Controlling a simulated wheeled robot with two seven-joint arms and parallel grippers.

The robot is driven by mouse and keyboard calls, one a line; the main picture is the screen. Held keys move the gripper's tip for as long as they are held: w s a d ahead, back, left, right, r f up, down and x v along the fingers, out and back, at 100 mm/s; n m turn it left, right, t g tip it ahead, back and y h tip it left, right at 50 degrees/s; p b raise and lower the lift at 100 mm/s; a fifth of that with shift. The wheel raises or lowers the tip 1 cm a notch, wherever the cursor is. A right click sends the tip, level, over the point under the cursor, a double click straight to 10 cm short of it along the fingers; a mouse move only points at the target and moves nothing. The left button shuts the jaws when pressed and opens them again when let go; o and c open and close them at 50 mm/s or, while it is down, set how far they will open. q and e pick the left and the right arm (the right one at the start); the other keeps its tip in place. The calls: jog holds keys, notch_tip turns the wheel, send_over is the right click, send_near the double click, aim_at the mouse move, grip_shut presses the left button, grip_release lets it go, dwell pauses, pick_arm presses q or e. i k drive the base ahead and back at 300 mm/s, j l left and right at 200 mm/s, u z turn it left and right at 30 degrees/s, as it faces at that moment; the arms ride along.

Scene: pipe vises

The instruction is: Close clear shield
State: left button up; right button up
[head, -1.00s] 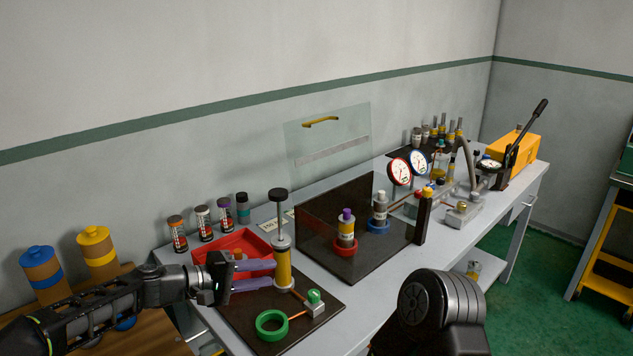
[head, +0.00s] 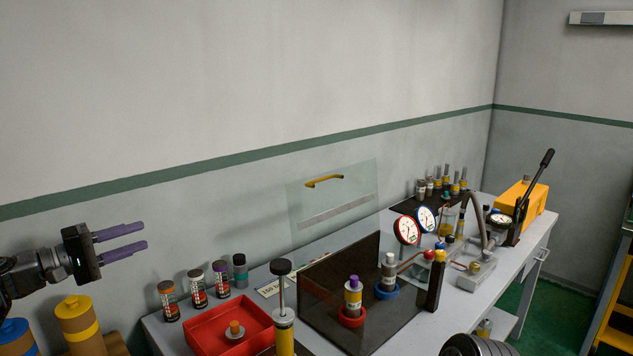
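The clear shield (head: 335,203) stands upright, raised behind the dark tinted box (head: 340,282) on the bench. It has a yellow handle (head: 324,181) near its top edge and a pale strip lower down. My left gripper (head: 144,236) is at the left, raised above the bench's left end, well apart from the shield. Its two purple fingers are spread with nothing between them. My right gripper is not in view; only a dark part of my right arm shows at the bottom edge.
A tall hand pump (head: 283,312) and a red tray (head: 228,325) are nearer. Gauges (head: 407,231) stand right of the shield. The wall above is clear.

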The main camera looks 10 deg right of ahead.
aim_at(323, 216)
jog(key=i+l, duration=0.15)
jog(key=l, duration=0.2)
jog(key=i+l, duration=0.15)
jog(key=l, duration=0.2)
jog(key=i+l, duration=0.15)
jog(key=l, duration=0.2)
jog(key=i+l, duration=0.15)
jog(key=l, duration=0.25)
jog(key=i+l, duration=0.15)
jog(key=l, duration=0.2)
